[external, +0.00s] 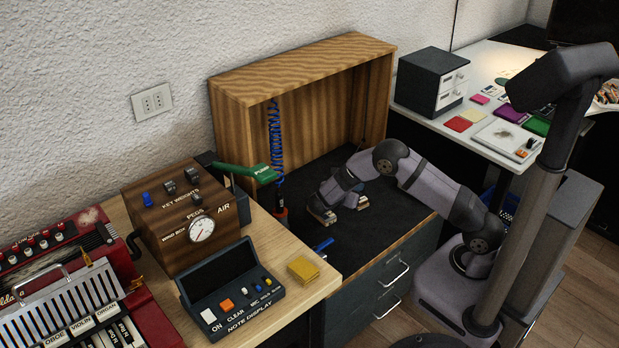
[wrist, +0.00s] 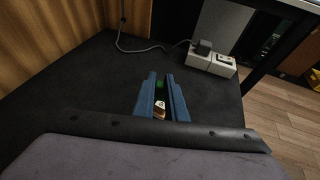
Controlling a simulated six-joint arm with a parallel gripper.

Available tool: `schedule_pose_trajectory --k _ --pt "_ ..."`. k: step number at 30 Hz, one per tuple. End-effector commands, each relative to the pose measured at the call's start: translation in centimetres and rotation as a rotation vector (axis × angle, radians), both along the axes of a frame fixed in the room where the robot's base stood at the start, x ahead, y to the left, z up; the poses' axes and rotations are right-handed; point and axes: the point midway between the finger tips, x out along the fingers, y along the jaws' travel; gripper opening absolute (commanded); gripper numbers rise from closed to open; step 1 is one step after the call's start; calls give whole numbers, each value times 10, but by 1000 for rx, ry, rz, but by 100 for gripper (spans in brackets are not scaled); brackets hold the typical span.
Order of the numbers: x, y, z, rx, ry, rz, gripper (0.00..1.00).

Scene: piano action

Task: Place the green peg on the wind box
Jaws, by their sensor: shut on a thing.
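My gripper (wrist: 160,75) shows two blue fingers in the wrist view, shut on the small green peg (wrist: 159,84). Only a bit of the peg shows between the fingers. A small tan and white piece (wrist: 159,109) shows lower between the fingers. In the external view my gripper (external: 338,200) is low over the dark cabinet floor, and the peg cannot be made out there. The wind box (external: 215,258) is the brown wooden box with a round gauge and knobs, on the light wood table at the left, well away from my gripper.
A wooden cabinet frame (external: 230,130) stands behind my arm. A green PUSH lever (external: 250,171) and a blue coiled hose (external: 275,140) lie between the wind box and my arm. A black note display (external: 222,279) and yellow block (external: 303,270) sit in front.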

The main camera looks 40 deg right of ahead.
Motion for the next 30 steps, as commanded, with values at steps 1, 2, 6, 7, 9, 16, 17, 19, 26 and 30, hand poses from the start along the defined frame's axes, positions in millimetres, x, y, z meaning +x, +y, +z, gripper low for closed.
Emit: schedule_pose_trajectory --k 1,2,6,7,9,16,17,19,26,30 --pt "9 3 7 1 -3 5 0" --pt "13 5 10 1 -3 10 0" --pt "32 12 25 1 -2 34 0" --pt "34 13 28 0 -2 46 0" --pt "32 12 27 -2 5 66 0" --pt "31 11 27 -1 3 111 0" --pt "31 11 27 -1 2 115 0" --pt "31 11 27 -1 2 121 0" --pt "31 11 11 -1 4 123 0" --pt "30 11 -12 -2 5 122 0"
